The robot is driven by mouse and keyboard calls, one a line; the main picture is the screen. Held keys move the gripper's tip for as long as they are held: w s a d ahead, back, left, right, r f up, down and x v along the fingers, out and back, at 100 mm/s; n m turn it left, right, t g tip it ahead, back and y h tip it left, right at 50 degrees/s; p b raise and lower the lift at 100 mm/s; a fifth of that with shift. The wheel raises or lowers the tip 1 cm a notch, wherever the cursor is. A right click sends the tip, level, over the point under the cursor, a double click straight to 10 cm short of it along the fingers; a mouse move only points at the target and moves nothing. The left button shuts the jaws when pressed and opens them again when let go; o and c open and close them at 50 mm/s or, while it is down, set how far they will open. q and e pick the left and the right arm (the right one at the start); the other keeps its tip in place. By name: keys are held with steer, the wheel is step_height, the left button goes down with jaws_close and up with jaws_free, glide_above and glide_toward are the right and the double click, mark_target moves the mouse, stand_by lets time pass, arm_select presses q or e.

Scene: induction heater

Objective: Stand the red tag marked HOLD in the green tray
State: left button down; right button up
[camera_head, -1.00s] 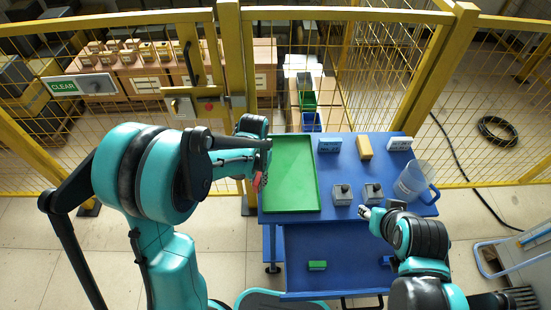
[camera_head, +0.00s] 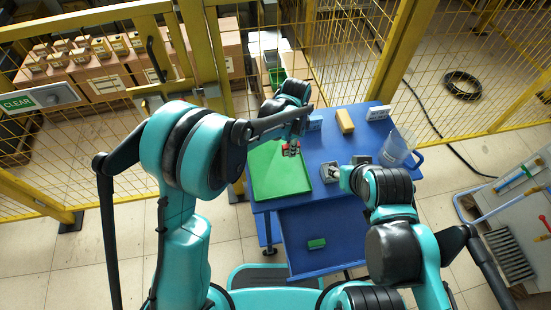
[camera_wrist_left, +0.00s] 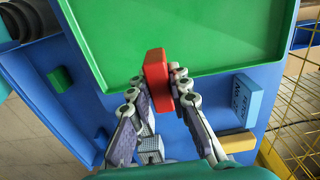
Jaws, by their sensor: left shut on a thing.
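The red tag (camera_head: 285,149) is held in my left gripper (camera_head: 292,150), over the right part of the green tray (camera_head: 275,182). In the left wrist view the red tag (camera_wrist_left: 156,66) stands out between the fingertips of the left gripper (camera_wrist_left: 155,88), near the edge of the green tray (camera_wrist_left: 190,30). No HOLD lettering is readable, and I cannot tell whether the tag touches the tray. My right gripper (camera_head: 338,173) is beside a grey block (camera_head: 328,171) on the blue table; its fingers are too small to judge.
Blue (camera_head: 314,122), yellow (camera_head: 345,120) and white (camera_head: 378,112) blocks stand along the table's back. A clear pitcher (camera_head: 395,150) stands at the right. A small green block (camera_head: 316,243) lies on the lower shelf. A yellow fence (camera_head: 390,60) runs behind.

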arm_select(q)
steer(key=b, duration=0.1)
glide_above(276, 163)
step_height(276, 163, down, 3)
steer(key=shift+f, duration=0.1)
steer(key=shift+f+b, duration=0.85)
steer(key=shift+f, duration=1.05)
steer(key=shift+f, duration=0.1)
steer(key=c, duration=1.4)
jaws_free()
steer(key=shift+a+r+p, duration=0.1)
steer(key=shift+r+p, duration=1.8)
steer(key=shift+r, duration=4.3)
